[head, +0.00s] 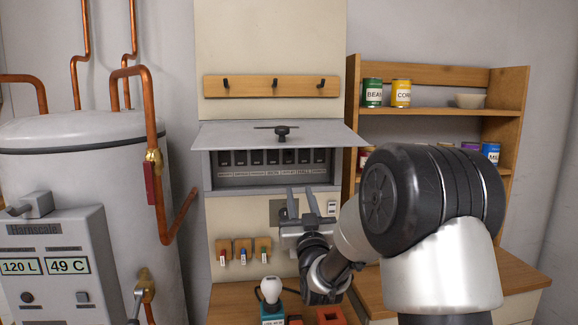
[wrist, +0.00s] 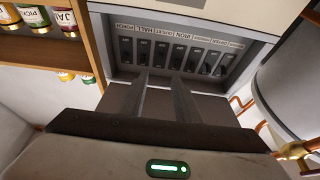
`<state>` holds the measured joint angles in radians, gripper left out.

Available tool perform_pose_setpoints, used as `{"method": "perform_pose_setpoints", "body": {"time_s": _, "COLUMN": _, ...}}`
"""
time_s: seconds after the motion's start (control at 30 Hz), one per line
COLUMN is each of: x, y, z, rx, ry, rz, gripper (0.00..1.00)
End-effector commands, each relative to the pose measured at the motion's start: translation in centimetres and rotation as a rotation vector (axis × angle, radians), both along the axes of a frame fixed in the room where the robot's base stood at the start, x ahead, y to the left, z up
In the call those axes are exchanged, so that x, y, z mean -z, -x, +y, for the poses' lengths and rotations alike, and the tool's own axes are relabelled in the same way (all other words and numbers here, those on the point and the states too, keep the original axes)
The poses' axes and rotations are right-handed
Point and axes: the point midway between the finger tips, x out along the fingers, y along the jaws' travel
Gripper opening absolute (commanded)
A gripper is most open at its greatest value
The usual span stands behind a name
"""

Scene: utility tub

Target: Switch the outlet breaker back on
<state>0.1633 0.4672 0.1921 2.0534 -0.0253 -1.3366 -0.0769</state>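The breaker box (head: 198,172) is on the wall panel in the head view, its grey lid (head: 235,135) raised. Inside is a row of several black breaker switches (head: 272,157) above small labels. The row also shows upside down in the wrist view (wrist: 162,53).
The raised lid overhangs the box. A wooden hook rail (head: 270,86) is above it, and key tags (head: 241,251) hang below. A light bulb (head: 271,290) stands on the counter. A boiler (head: 80,160) with copper pipes is left; a shelf with cans (head: 400,93) is right.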

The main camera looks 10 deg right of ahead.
Motion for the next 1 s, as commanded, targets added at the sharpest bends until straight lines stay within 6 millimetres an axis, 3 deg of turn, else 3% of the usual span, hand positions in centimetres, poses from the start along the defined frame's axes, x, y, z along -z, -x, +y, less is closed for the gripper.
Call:
{"method": "perform_pose_setpoints", "body": {"time_s": 0.7, "x": -5.7, "y": -13.1, "z": 0.0, "rx": 0.000, "ry": -0.001, "rz": 0.000, "gripper": 0.30}}
{"method": "perform_pose_setpoints", "body": {"time_s": 1.0, "x": -6.5, "y": -15.3, "z": 0.1, "rx": -0.001, "ry": 0.000, "rz": 0.002, "gripper": 0.30}}
